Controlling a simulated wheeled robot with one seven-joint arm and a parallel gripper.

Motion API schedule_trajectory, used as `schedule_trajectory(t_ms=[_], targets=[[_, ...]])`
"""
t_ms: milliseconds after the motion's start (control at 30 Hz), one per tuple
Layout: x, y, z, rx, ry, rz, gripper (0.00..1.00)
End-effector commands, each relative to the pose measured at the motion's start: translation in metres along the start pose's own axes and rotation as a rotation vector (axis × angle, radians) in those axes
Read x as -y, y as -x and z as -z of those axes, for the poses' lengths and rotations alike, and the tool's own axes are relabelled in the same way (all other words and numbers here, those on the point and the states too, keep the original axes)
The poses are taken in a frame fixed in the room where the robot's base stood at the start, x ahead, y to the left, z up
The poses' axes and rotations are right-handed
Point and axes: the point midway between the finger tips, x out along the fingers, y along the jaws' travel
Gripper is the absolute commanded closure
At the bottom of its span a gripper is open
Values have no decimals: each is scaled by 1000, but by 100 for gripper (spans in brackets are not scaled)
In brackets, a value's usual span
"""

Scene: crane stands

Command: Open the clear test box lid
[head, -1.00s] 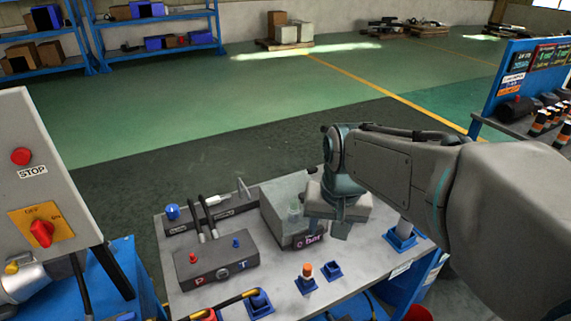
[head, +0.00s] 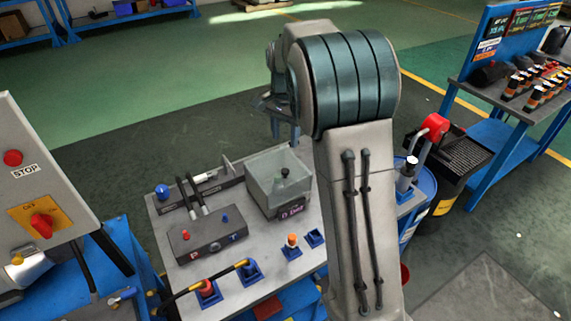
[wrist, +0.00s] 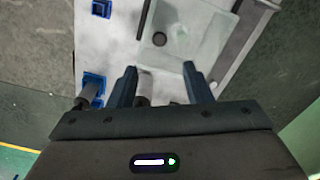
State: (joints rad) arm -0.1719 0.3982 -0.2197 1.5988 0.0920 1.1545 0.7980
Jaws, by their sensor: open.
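The clear test box (head: 262,193) stands on the grey bench with a dark label on its front. A dark-topped greenish item (head: 281,180) shows inside it. In the wrist view the pale, see-through box (wrist: 205,70) lies just beyond my fingertips. I cannot tell the lid apart from the box walls, nor how far it is open. My gripper (wrist: 159,68) is open, with its two blue fingers apart and no lid between them. In the head view it is partly hidden behind my arm, past the back right of the box.
A grey block marked P and T (head: 208,240) stands left of the box. Blue sockets and an orange-capped item (head: 292,241) are in front. A blue barrel (head: 421,185) and a black bin (head: 455,170) stand right of the bench.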

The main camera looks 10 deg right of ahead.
Motion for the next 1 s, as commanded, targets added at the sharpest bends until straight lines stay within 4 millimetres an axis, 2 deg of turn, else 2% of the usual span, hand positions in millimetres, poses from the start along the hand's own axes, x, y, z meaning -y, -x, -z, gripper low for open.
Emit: schedule_trajectory(t_ms=[300, 500, 700, 967, 1000], targets=[[-1, -68, -1, 4, 1, -5, 55], [-1, -100, -1, 3, 1, -3, 55], [0, -115, -1, 1, 2, 0, 55], [0, -117, -1, 1, 2, 0, 55], [0, -117, -1, 1, 2, 0, 58]])
